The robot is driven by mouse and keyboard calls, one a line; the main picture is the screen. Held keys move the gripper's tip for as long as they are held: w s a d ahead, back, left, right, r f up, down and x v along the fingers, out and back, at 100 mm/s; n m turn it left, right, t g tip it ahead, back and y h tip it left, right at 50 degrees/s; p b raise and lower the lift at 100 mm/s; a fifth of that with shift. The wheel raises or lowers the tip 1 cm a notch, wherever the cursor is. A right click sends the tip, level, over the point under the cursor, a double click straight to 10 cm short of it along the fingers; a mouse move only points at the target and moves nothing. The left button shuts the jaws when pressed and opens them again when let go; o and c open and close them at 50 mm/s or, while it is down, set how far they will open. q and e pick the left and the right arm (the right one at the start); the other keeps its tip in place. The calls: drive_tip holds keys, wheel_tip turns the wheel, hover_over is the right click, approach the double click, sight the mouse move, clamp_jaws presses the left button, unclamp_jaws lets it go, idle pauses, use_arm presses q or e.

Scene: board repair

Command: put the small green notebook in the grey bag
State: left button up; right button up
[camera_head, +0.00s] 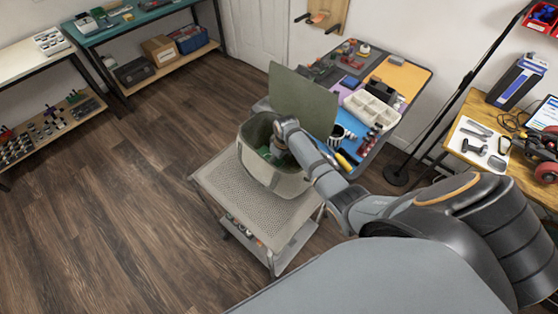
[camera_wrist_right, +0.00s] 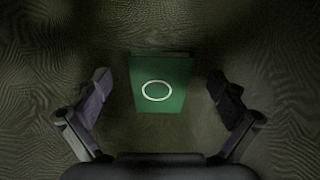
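The grey bag (camera_head: 268,180) stands on a perforated cart top with its flap (camera_head: 303,100) raised. My right arm reaches down into its opening, so the gripper is mostly hidden by the bag in the head view. In the right wrist view, the small green notebook (camera_wrist_right: 160,95), with a white ring on its cover, lies inside the bag against the dark olive fabric. My right gripper (camera_wrist_right: 160,82) is open, with one finger on each side of the notebook and a visible gap to each. My left gripper does not show.
The cart (camera_head: 215,190) stands on clear wooden floor. Behind it a workbench (camera_head: 415,75) holds trays and tools. A wooden table (camera_head: 470,108) with tools is at the right, and shelves (camera_head: 160,70) stand at the back left.

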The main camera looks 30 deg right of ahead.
drive_tip(key=shift+r, duration=0.25)
wheel_tip(320, 180, up, 12)
drive_tip(key=s, duration=0.1)
drive_tip(key=shift+s+d+f, duration=0.15)
drive_tip(key=shift+s+d, duration=0.1)
drive_tip(key=shift+s, duration=0.05)
idle(0.3)
